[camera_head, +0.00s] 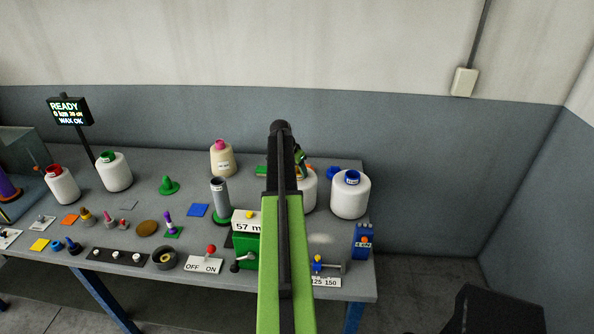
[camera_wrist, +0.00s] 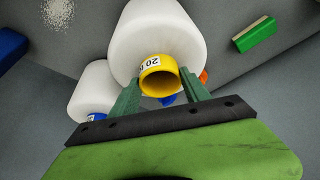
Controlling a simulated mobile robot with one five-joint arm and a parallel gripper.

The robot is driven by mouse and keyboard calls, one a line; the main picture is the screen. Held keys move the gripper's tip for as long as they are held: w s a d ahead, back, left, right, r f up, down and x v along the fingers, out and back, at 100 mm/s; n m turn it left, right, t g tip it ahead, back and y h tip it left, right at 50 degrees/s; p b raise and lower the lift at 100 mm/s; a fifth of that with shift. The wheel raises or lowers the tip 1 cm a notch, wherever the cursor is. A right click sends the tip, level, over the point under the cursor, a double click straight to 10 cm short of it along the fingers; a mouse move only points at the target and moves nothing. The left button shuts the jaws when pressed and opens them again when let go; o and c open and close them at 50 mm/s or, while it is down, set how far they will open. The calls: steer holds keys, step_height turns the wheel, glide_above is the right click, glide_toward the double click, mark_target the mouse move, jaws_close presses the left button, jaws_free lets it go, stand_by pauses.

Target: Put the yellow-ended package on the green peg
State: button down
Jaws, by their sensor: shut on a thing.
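The yellow-ended package is a white bobbin (camera_wrist: 165,38) with a yellow tube end (camera_wrist: 158,77), clear in the wrist view. My gripper (camera_wrist: 160,90) has its two green fingers closed on either side of that tube end. In the head view the white body of the package (camera_head: 308,191) shows beside my arm; the arm hides its yellow end. I cannot tell whether it touches the table. A stubby green peg (camera_head: 168,186) with a round base stands empty at the middle left of the table in the head view.
A blue-ended white package (camera_head: 350,195) stands just right of the held one. A pink-ended cream package (camera_head: 222,160) and a grey post (camera_head: 220,195) on a green base stand between it and the peg. Green-ended (camera_head: 114,173) and red-ended (camera_head: 62,187) packages stand farther left.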

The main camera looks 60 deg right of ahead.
steer(key=shift+f, duration=0.2)
stand_by(0.4)
steer(key=shift+c, duration=2.2)
jaws_free()
steer(key=shift+a, duration=0.1)
steer(key=p+v, duration=1.5)
steer(key=v, duration=0.2)
steer(key=shift+r+p, duration=0.2)
steer(key=shift+p, duration=0.1)
